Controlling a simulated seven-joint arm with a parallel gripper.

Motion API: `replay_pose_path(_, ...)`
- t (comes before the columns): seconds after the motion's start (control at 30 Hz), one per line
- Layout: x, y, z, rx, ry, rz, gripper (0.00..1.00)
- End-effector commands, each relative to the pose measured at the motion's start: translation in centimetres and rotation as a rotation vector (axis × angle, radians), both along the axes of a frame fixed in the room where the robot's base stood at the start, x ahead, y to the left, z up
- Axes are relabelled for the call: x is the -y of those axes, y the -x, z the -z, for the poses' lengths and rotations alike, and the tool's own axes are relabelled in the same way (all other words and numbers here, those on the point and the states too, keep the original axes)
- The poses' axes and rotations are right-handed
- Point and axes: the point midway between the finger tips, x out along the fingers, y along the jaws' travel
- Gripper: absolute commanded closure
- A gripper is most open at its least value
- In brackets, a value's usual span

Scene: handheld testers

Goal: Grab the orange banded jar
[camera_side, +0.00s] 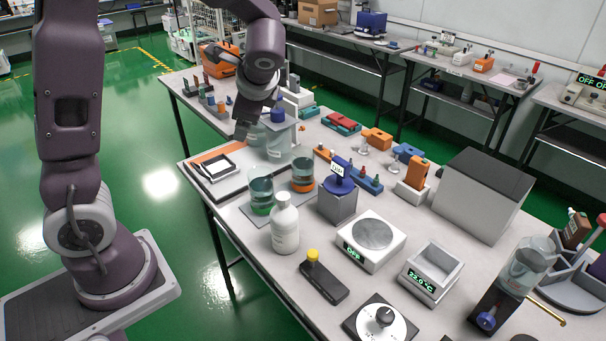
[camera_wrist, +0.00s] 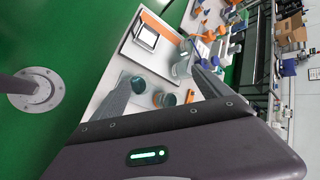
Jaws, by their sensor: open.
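The orange banded jar (camera_side: 303,175) is a clear glass jar with an orange band, standing upright on a grey mat on the table. To its left stands a similar jar with a green band (camera_side: 262,194). My gripper (camera_side: 247,128) is open and empty, above the table and behind and left of the two jars, apart from them. In the wrist view my gripper (camera_wrist: 160,72) shows its two grey fingers spread wide. The finger partly hides that area.
A large clear glass vessel (camera_side: 280,150) stands close behind the jars, near my gripper. A white bottle (camera_side: 285,228) stands in front of them. A grey block with a blue top (camera_side: 338,200) is to the right. A framed tray (camera_side: 213,166) lies left.

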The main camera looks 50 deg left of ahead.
Motion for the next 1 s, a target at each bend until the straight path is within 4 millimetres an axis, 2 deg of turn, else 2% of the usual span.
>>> replay_pose_path(0.03, -1.6, -3.0, 2.1, -0.099, -0.121, 0.099, 0.12)
replay_pose_path(0.1, -3.6, -7.4, 4.8, -0.232, -0.298, 0.261, 0.12)
replay_pose_path(0.2, -5.1, -12.9, 9.1, -0.405, -0.523, 0.490, 0.12)
replay_pose_path(0.33, -5.3, -17.5, 13.9, -0.563, -0.725, 0.723, 0.12)
replay_pose_path(0.4, -5.1, -18.8, 15.5, -0.609, -0.785, 0.796, 0.12)
replay_pose_path(0.5, -5.0, -19.5, 16.8, -0.636, -0.819, 0.841, 0.12)
replay_pose_path(0.67, -4.9, -19.4, 19.3, -0.638, -0.820, 0.844, 0.12)
replay_pose_path(0.87, -5.0, -19.4, 23.9, -0.637, -0.817, 0.843, 0.12)
replay_pose_path(1.0, -7.0, -20.7, 24.2, -0.634, -0.817, 0.837, 0.12)
